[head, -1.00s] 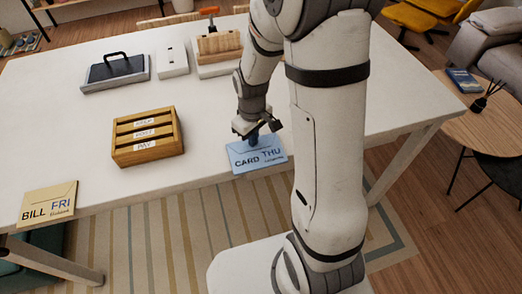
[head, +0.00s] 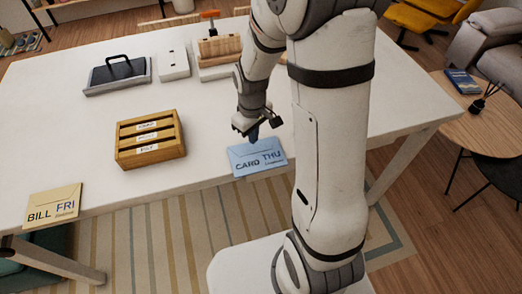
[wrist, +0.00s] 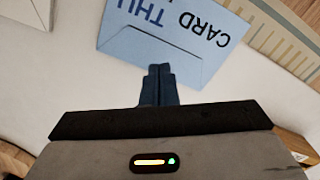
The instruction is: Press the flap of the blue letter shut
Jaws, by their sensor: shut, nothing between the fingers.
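The blue letter (head: 257,158), marked CARD THU, lies flat at the front edge of the white table. It also shows at the top of the wrist view (wrist: 165,50), with a flap crease line across it. My gripper (head: 253,138) is shut and empty, pointing down at the letter's far edge. In the wrist view the closed fingertips (wrist: 159,72) are over or just beside the letter's flap-side edge. I cannot tell whether they touch it. Whether the flap lies fully flat is too small to tell.
A wooden sorter (head: 150,138) with labelled slots stands left of the letter. A tan letter (head: 53,206) marked BILL FRI lies at the front left. A dark stamp-like pad with a handle (head: 118,74) and a white box (head: 173,64) stand farther back.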

